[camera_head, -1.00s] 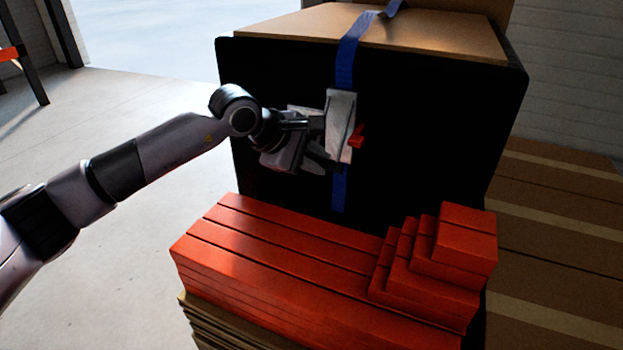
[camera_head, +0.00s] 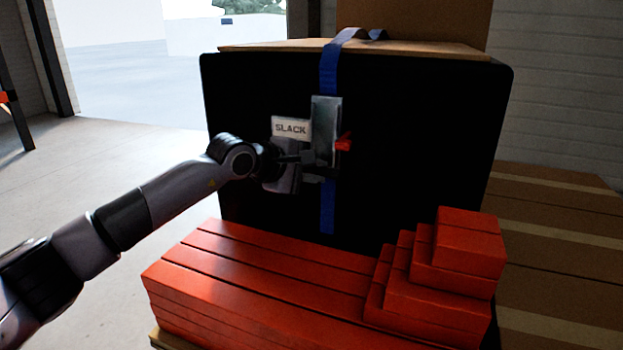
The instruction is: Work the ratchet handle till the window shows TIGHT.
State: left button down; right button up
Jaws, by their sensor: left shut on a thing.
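The ratchet (camera_head: 326,120) is a silver metal piece on a blue strap (camera_head: 328,205), which runs down the front of a large black box (camera_head: 420,140). A red tab (camera_head: 344,143) sticks out at its right side. A pale window plate (camera_head: 290,127) to the left of the ratchet reads SLACK. My left gripper (camera_head: 314,167) comes in from the left and is shut on the ratchet handle at the lower part of the silver piece. The exact contact is small and partly hidden by the fingers. My right gripper does not show.
Red flat boxes (camera_head: 240,262) are stacked in front of the black box, with smaller red boxes (camera_head: 468,245) stepped up at their right. Cardboard boxes (camera_head: 555,240) stand at the right. The floor at the left (camera_head: 110,170) is clear.

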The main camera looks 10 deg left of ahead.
pick_arm(q)
jog(key=shift+w+d+f, duration=0.1)
jog(key=shift+f, duration=0.55)
jog(key=c, duration=1)
grip_release()
jog(key=shift+r, duration=0.1)
jog(key=shift+w+r, duration=0.15)
jog(key=shift+r, duration=0.25)
